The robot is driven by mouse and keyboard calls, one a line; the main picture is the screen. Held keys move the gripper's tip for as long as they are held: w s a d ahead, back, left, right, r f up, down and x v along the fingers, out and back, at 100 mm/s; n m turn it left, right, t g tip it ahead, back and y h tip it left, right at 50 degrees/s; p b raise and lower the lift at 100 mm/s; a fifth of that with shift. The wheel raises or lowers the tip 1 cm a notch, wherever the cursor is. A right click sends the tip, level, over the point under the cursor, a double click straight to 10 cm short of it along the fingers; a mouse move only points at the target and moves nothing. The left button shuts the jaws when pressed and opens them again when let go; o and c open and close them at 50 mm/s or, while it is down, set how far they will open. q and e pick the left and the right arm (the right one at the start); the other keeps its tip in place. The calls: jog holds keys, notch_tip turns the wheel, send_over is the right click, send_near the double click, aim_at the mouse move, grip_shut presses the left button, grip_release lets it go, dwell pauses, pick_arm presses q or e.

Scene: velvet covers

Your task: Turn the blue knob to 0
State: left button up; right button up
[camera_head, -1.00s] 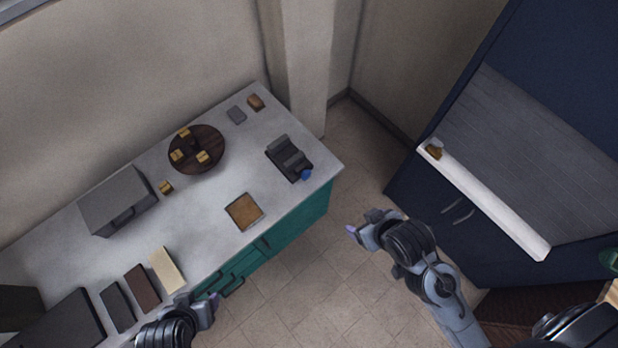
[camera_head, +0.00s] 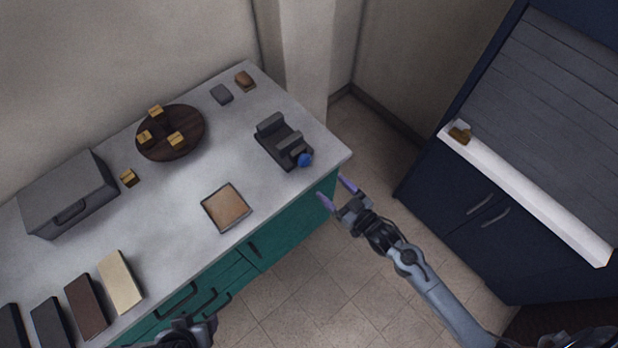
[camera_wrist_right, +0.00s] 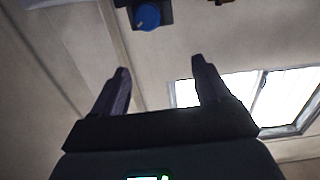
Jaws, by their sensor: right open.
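The blue knob (camera_head: 305,160) is on the front end of a dark grey device (camera_head: 279,143) near the right corner of the counter. In the right wrist view the knob (camera_wrist_right: 146,16) shows at the top, ahead of the fingers and a little left of the middle. My right gripper (camera_head: 337,192) is open and empty, just off the counter's right edge, apart from the knob and below it in the head view. It also shows open in the right wrist view (camera_wrist_right: 158,75). My left gripper (camera_head: 203,328) is at the bottom edge, partly cut off; its fingers are unclear.
The counter (camera_head: 180,215) holds a round wooden tray (camera_head: 190,151) with small yellow blocks, a grey box (camera_head: 68,194), a framed tan tile (camera_head: 226,207) and several slabs. A dark blue cabinet (camera_head: 450,205) stands at right. Open floor (camera_head: 300,285) lies between.

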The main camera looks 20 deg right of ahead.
jog(key=b, duration=0.4)
send_near(307, 163)
jog(key=s, duration=0.2)
pick_arm(q)
notch_tip(307, 163, down, 8)
jog(key=b, duration=0.2)
pick_arm(e)
jog(key=x, duration=1.1)
jog(key=shift+w+d, duration=0.25)
jog(key=shift+d, duration=0.05)
pick_arm(q)
jog(key=shift+f, duration=0.1)
pick_arm(e)
jog(key=c, duration=1)
pick_arm(q)
jog(key=shift+a, duration=0.15)
pick_arm(e)
jog(key=shift+n, duration=0.3)
jog(key=shift+c, duration=0.2)
